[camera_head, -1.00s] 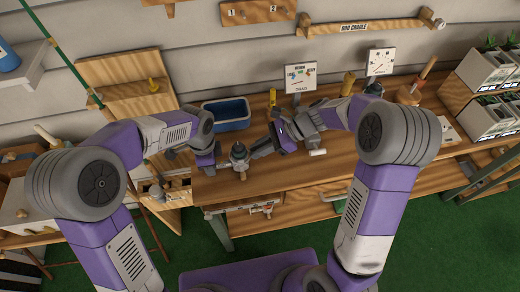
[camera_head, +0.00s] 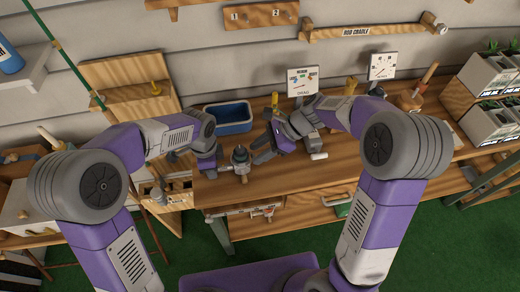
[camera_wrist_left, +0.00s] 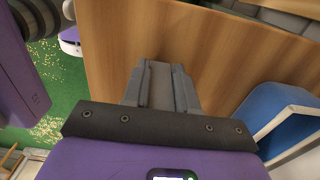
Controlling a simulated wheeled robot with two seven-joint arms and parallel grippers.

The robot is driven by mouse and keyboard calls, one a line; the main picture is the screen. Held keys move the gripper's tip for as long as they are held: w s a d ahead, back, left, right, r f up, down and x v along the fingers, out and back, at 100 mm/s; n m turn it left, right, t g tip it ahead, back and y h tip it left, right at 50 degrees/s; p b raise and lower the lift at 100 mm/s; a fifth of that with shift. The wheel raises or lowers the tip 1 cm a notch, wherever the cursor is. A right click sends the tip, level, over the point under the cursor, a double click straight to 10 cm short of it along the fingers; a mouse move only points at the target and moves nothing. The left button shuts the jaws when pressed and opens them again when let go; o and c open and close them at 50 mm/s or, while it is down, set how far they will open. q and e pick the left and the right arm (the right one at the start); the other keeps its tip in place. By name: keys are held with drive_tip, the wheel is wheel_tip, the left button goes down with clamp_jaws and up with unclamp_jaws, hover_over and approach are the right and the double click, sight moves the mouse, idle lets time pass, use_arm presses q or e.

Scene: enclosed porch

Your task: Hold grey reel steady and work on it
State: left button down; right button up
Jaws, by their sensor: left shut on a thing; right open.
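The grey reel (camera_head: 240,157) stands at the front left of the wooden workbench, between my two grippers. My left gripper (camera_head: 220,170) reaches it from the left and is shut on it, low at its side. In the left wrist view, the left fingers (camera_wrist_left: 160,85) are close together above the bench wood, and the reel is hidden there. My right gripper (camera_head: 260,152) is open, close to the right of the reel. Whether it touches the reel is hard to tell.
A blue bin (camera_head: 228,128) stands behind the reel and also shows in the left wrist view (camera_wrist_left: 285,112). Two dial signs (camera_head: 303,80) (camera_head: 382,66) stand at the back. A white-tipped handle (camera_head: 319,156) lies right of my right gripper. The bench front right is clear.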

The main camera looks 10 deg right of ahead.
drive_tip(key=shift+d, duration=0.1)
drive_tip(key=v, duration=1.2)
wheel_tip(320, 180, down, 5)
drive_tip(key=d+y, duration=0.2)
drive_tip(key=y, duration=0.2)
drive_tip(key=x, duration=1.1)
drive_tip(key=shift+a, duration=0.15)
